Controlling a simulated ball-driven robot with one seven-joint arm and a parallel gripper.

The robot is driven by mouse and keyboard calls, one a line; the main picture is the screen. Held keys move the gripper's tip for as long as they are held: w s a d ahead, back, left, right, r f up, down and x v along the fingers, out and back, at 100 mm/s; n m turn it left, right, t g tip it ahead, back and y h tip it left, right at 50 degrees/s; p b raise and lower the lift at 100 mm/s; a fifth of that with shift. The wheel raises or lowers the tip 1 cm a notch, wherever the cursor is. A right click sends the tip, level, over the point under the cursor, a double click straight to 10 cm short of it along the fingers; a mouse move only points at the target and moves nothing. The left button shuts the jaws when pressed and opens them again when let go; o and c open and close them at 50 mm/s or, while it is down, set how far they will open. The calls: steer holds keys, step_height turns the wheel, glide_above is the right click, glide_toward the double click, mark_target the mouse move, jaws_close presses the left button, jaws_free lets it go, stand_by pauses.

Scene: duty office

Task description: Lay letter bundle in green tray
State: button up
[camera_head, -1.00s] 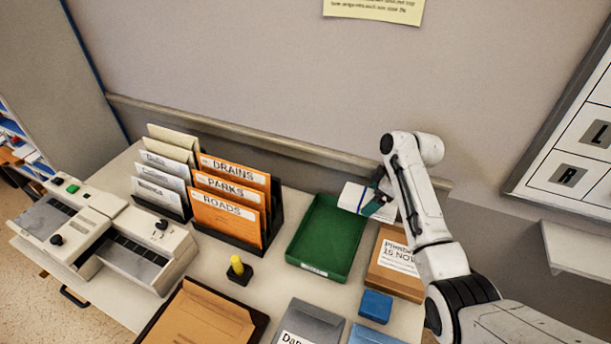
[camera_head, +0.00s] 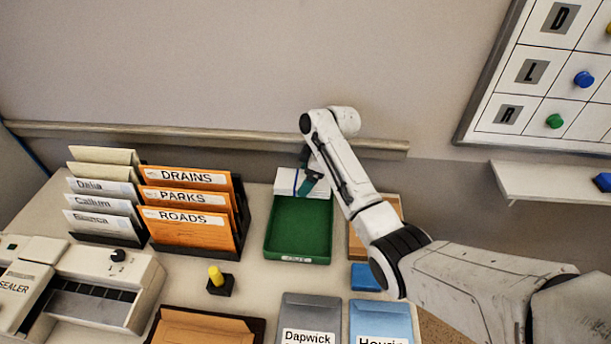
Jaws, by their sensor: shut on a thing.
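The letter bundle (camera_head: 287,181) is a white stack of envelopes with a dark blue band. My gripper (camera_head: 306,187) is shut on its right side. The bundle shows at the back edge of the green tray (camera_head: 299,241), over or just behind its far wall; I cannot tell its height. The tray is an open, shallow box on the desk with a white label on its front. Its visible floor is empty. My arm comes in from the right and hides part of the gripper and the tray's right side.
Orange folders (camera_head: 188,200) marked Drains, Parks and Roads stand left of the tray. A yellow-handled stamp (camera_head: 217,279) and a blue block (camera_head: 366,277) stand nearer. Grey (camera_head: 308,320) and blue (camera_head: 380,322) folders lie in front. A wall ledge (camera_head: 200,139) runs behind.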

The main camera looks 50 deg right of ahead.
steer(key=shift+f+b, duration=3.2)
steer(key=shift+f, duration=1.45)
steer(key=o, duration=0.8)
steer(key=v, duration=1)
steer(key=shift+s+d+r, duration=0.1)
steer(key=shift+s+r, duration=0.1)
steer(key=shift+r, duration=0.15)
